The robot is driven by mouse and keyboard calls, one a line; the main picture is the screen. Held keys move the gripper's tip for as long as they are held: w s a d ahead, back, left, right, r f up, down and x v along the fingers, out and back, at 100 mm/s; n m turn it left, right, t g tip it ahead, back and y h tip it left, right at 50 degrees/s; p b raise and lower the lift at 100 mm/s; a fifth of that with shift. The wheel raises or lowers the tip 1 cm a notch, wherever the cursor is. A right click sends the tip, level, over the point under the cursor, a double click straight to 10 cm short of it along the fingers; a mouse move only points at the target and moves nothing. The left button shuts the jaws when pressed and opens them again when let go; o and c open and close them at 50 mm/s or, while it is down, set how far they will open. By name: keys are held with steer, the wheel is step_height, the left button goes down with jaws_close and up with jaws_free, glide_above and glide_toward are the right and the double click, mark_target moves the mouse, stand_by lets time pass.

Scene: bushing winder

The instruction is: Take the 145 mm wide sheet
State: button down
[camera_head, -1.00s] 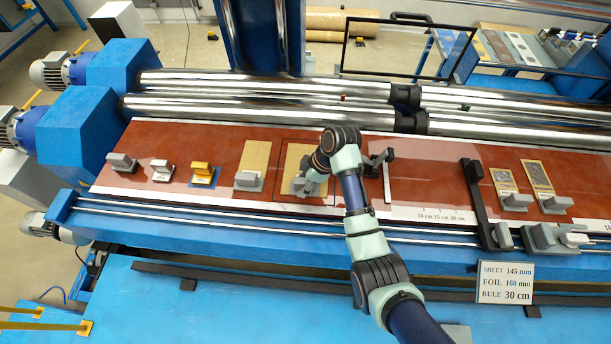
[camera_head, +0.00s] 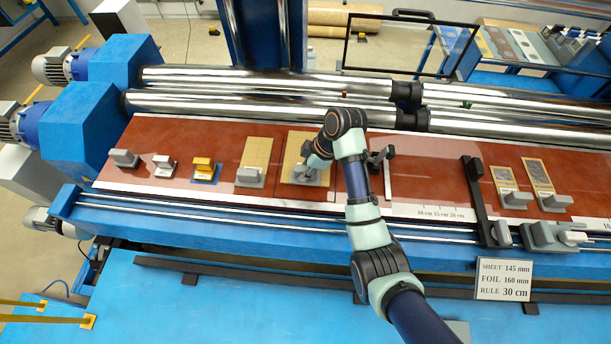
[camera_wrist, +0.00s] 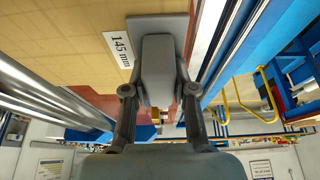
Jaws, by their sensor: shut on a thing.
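The tan sheet (camera_head: 297,148) is in the middle of the red table in the head view, and my arm hides part of its right side. In the wrist view the sheet (camera_wrist: 55,35) carries a white label (camera_wrist: 119,46) reading 145 mm, beside a grey block handle (camera_wrist: 157,62). My gripper (camera_wrist: 155,85) is shut on this handle, a finger on each side. In the head view my gripper (camera_head: 314,172) is at the sheet's near edge. The sheet appears slightly raised off the table.
Another tan sheet (camera_head: 256,154) with a grey handle lies just left. Yellow (camera_head: 203,170), white and grey handled pieces stand farther left. A black bracket (camera_head: 379,165) stands to the right. Steel rollers (camera_head: 250,105) run behind the table. A sign (camera_head: 503,279) reads sheet 145 mm.

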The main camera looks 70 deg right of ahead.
step_height(320, 180, up, 15)
steer(key=p, duration=0.9)
steer(key=shift+p, duration=0.35)
